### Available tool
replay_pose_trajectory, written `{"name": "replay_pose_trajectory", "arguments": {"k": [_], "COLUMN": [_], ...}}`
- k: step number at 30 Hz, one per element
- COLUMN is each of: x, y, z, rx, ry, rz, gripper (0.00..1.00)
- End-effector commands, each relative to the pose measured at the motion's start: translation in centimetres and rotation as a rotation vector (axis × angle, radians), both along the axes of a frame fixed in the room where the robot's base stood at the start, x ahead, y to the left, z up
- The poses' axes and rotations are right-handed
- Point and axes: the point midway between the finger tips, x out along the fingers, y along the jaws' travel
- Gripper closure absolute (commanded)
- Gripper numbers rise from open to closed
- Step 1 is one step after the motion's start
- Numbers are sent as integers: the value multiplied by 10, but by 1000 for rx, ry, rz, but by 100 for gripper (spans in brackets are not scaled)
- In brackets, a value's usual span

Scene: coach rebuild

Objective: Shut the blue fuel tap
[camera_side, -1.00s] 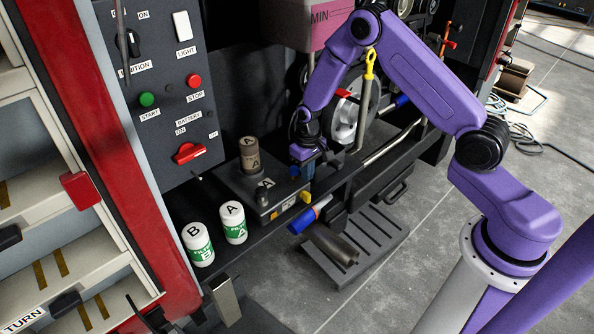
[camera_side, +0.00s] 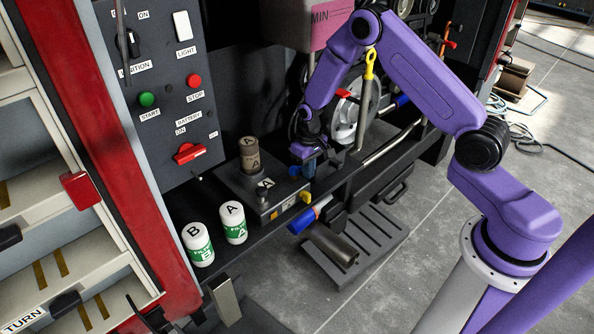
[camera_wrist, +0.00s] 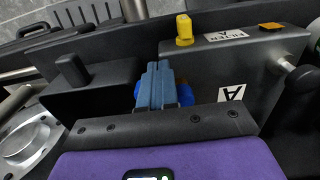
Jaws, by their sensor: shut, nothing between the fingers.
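The blue fuel tap (camera_wrist: 186,94) is mostly hidden in the wrist view. Bright blue shows on both sides of my gripper (camera_wrist: 158,68), beside the dark filter housing. My gripper's blue-grey fingers are together with nothing between them, in front of or against the tap; I cannot tell if they touch. In the side view my gripper (camera_side: 309,172) points down just right of the housing, and a bit of the blue tap (camera_side: 294,171) shows at its left. The tap handle's angle cannot be made out.
A yellow tap (camera_wrist: 184,30) is on the housing (camera_wrist: 215,60) marked FILTER A. A black block (camera_wrist: 72,70) stands to the left. White filters A (camera_side: 233,223) and B (camera_side: 199,245) stand left of the housing. A blue-ended cylinder (camera_side: 302,221) lies below the ledge.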

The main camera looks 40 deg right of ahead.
Motion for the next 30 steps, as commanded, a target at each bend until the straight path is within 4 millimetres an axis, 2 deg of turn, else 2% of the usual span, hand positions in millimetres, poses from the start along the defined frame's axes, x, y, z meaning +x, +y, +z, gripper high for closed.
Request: {"name": "replay_pose_trajectory", "arguments": {"k": [5, 30], "x": [1, 0], "y": [0, 0], "z": [4, 62], "rx": [0, 0], "ry": [-2, -1], "rz": [0, 0], "gripper": [100, 100]}}
